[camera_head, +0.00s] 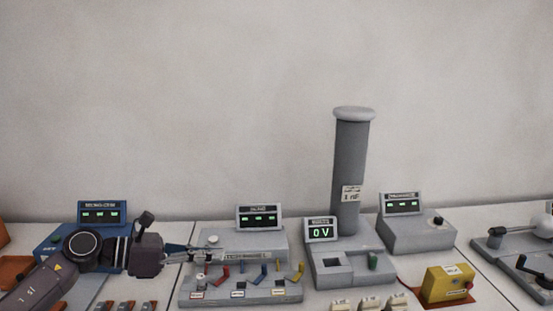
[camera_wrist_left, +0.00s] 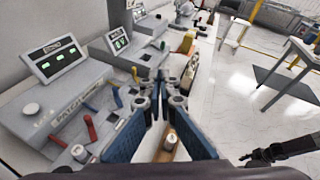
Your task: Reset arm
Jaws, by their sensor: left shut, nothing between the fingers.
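My left arm comes in from the left in the head view, and its gripper (camera_head: 205,249) is shut and empty. It hovers over the left part of the grey patch panel (camera_head: 238,290), near a round white knob on the box behind. In the left wrist view the blue-padded fingers (camera_wrist_left: 165,85) meet at their tips with nothing held. A dark jointed part (camera_wrist_left: 285,151) at the lower right of that view may be my right gripper; its jaws are too unclear to read.
The patch panel carries red, blue and yellow levers. To its right stand a grey box reading 0V (camera_head: 321,232), a tall grey column (camera_head: 351,170) and a yellow box (camera_head: 447,284). A blue meter box (camera_head: 102,213) stands behind my left arm. Open floor (camera_wrist_left: 225,110) lies beyond the bench.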

